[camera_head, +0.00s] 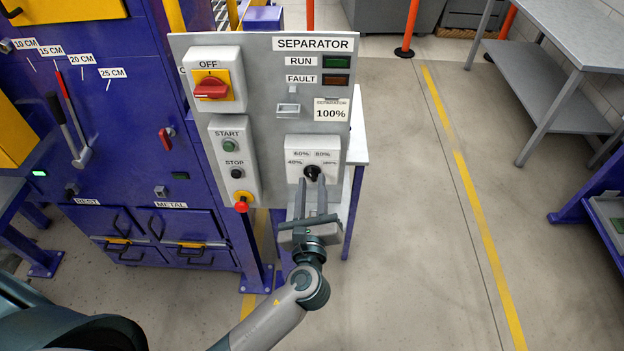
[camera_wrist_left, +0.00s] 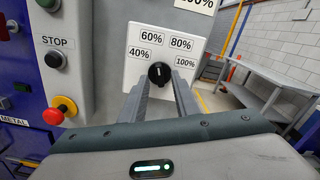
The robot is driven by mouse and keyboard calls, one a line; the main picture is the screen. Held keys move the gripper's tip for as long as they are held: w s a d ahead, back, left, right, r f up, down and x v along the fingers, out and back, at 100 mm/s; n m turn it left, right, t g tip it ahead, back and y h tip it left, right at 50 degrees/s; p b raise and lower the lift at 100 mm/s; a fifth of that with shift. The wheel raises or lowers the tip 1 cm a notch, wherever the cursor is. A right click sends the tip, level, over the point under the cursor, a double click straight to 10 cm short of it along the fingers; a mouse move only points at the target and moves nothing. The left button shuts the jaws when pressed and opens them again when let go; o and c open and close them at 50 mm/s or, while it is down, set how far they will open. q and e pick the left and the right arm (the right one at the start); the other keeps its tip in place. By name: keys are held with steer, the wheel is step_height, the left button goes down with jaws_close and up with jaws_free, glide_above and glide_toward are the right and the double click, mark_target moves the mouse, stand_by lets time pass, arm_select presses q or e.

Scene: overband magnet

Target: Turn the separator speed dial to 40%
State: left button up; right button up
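The separator speed dial (camera_head: 313,173) is a black round knob on a pale plate labelled 40%, 60%, 80% and 100%. It also shows in the left wrist view (camera_wrist_left: 159,74), with a pale mark near its top; its exact setting is hard to tell. The separator display (camera_head: 331,110) reads 100%. My left gripper (camera_head: 311,183) is open, its two fingers pointing at the dial from below. In the left wrist view the fingertips lie at either side of the knob's lower part; I cannot tell whether they touch it. My right gripper is not in view.
The grey panel also carries a red OFF switch (camera_head: 211,87), a green START button (camera_head: 229,146), a black STOP button (camera_head: 229,173) and a red emergency button (camera_head: 241,207). A purple machine stands left. The floor to the right is open, with a metal table (camera_head: 556,88) beyond.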

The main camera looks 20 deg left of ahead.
arm_select(q)
steer(key=shift+w+a, duration=0.15)
steer(key=shift+w, duration=0.4)
jaws_close()
steer(key=shift+f+n, duration=0.1)
steer(key=shift+n, duration=0.2)
steer(key=n+b, duration=0.2)
steer(key=n, duration=0.2)
steer(key=shift+n, duration=0.3)
steer(key=shift+n+b, duration=0.75)
steer(key=shift+n, duration=0.65)
